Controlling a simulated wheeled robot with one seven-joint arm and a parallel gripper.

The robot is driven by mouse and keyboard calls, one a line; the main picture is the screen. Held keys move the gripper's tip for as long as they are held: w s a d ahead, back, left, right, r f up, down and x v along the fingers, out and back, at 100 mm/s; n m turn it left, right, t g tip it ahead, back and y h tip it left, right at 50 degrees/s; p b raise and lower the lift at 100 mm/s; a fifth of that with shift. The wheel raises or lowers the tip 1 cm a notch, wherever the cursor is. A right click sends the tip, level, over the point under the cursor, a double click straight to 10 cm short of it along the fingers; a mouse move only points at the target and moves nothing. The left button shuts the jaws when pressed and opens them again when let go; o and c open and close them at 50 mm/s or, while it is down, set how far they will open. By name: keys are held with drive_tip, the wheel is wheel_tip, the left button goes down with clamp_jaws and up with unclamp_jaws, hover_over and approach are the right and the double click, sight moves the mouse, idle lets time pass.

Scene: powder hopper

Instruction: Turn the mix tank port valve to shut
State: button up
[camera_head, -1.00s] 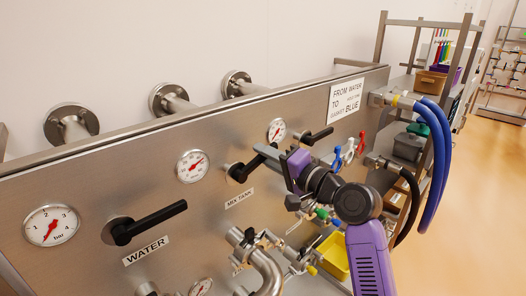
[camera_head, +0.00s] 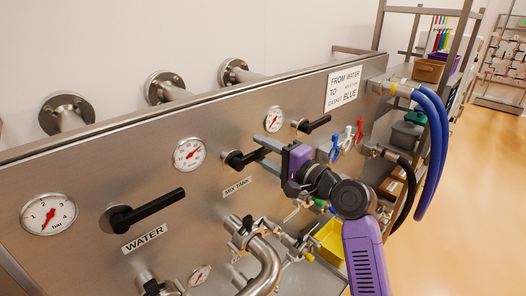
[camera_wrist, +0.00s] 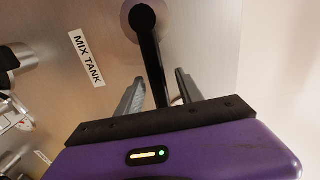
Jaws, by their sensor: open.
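The mix tank valve has a black lever handle (camera_head: 240,159) above the MIX TANK label (camera_head: 237,187) on the steel panel. The lever points right, roughly along the panel, toward my gripper (camera_head: 259,149). In the wrist view the lever (camera_wrist: 150,60) runs from its round hub down between the two grey fingers of my gripper (camera_wrist: 160,75). The fingers are open, one on each side of the lever, with gaps visible. The lever's far end is hidden behind my gripper's body. I cannot tell exactly how deep the lever sits between the fingers.
The WATER valve lever (camera_head: 148,210) is at the left. Another black lever (camera_head: 314,124) is just beyond my gripper. A pressure gauge (camera_head: 190,154) sits left of the mix tank valve. Steel pipes (camera_head: 265,256) stick out below. Blue hoses (camera_head: 436,145) hang at the right.

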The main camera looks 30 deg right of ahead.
drive_tip(key=v, duration=0.9)
drive_tip(key=shift+w+r, duration=0.1)
drive_tip(key=d+r+n+t+h, duration=0.1)
drive_tip(key=d+r+t+h, duration=0.15)
drive_tip(key=d+h, duration=0.2)
drive_tip(key=s+f+n+h+b, duration=0.2)
drive_tip(key=s+f+h, duration=0.3)
drive_tip(key=s+f, duration=0.4)
drive_tip(key=s+a+f+n+g+y+b, duration=0.1)
drive_tip(key=s+a+f+n, duration=0.2)
drive_tip(key=s+f, duration=0.3)
drive_tip(key=s+a+f+n+g+y+b, duration=0.1)
drive_tip(key=s+a+f+n, duration=0.3)
drive_tip(key=s, duration=1.1)
drive_tip(key=s+a+f+n+g+y+b, duration=0.1)
drive_tip(key=s+a+f+n+g+b, duration=0.1)
drive_tip(key=s+a+f, duration=0.4)
drive_tip(key=s+f+n+b, duration=0.1)
drive_tip(key=s+f, duration=0.1)
drive_tip(key=s, duration=0.2)
drive_tip(key=shift+s+a+f+n+y, duration=0.15)
drive_tip(key=shift+a+n+y, duration=0.2)
drive_tip(key=shift+n, duration=0.05)
